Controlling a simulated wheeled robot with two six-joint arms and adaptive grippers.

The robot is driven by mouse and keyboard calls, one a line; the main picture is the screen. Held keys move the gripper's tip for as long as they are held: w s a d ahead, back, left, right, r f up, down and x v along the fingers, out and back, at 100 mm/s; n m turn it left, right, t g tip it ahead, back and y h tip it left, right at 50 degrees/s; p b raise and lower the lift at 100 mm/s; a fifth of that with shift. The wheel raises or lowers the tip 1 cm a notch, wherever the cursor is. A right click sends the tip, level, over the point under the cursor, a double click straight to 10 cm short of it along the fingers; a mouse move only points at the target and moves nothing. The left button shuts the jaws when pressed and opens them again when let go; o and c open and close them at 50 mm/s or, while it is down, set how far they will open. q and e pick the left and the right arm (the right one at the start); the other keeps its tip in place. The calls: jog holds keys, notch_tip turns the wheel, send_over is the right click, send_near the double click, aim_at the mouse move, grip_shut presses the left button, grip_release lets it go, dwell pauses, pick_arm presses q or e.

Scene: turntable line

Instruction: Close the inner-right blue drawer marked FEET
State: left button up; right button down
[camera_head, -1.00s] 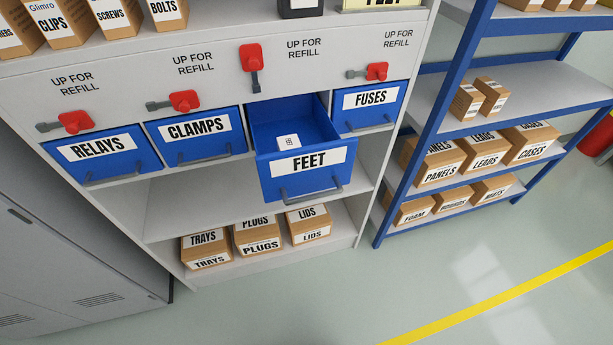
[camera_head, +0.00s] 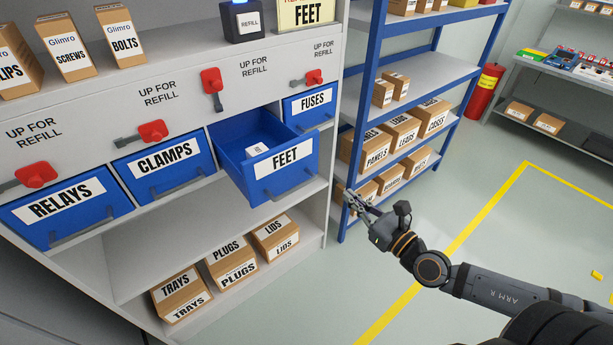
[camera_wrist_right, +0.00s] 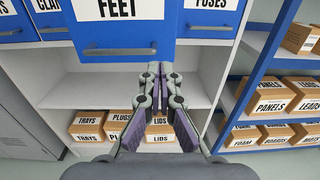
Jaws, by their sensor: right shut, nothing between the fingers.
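The blue FEET drawer (camera_head: 284,172) is pulled out from the cabinet, with a small white labelled box (camera_head: 257,150) inside. Its grey handle runs along the lower front; in the right wrist view the handle (camera_wrist_right: 120,51) and drawer front (camera_wrist_right: 170,38) are close ahead. My right gripper (camera_head: 350,196) is to the right of the drawer and a little lower in the head view, apart from it. Its fingers (camera_wrist_right: 154,70) are shut and empty, pointing toward the lower part of the drawer front. My left gripper is not in view.
The RELAYS (camera_head: 66,207), CLAMPS (camera_head: 165,165) and FUSES (camera_head: 309,105) drawers are shut. Red latches (camera_head: 211,81) sit above the drawers. A blue-framed shelf (camera_head: 366,95) with cartons stands close on the right. Floor in front is clear.

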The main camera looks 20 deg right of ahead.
jog(key=p, duration=0.4)
send_near(308, 162)
jog(key=p+x, duration=0.2)
jog(key=x, duration=0.3)
jog(key=shift+w+a+r, duration=0.1)
jog(key=shift+w+r, duration=0.1)
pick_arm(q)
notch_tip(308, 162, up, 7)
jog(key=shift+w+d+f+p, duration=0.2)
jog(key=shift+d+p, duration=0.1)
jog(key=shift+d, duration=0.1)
pick_arm(e)
jog(key=shift+w+a+f, duration=0.15)
jog(key=shift+w+a, duration=0.05)
jog(key=shift+w, duration=0.45)
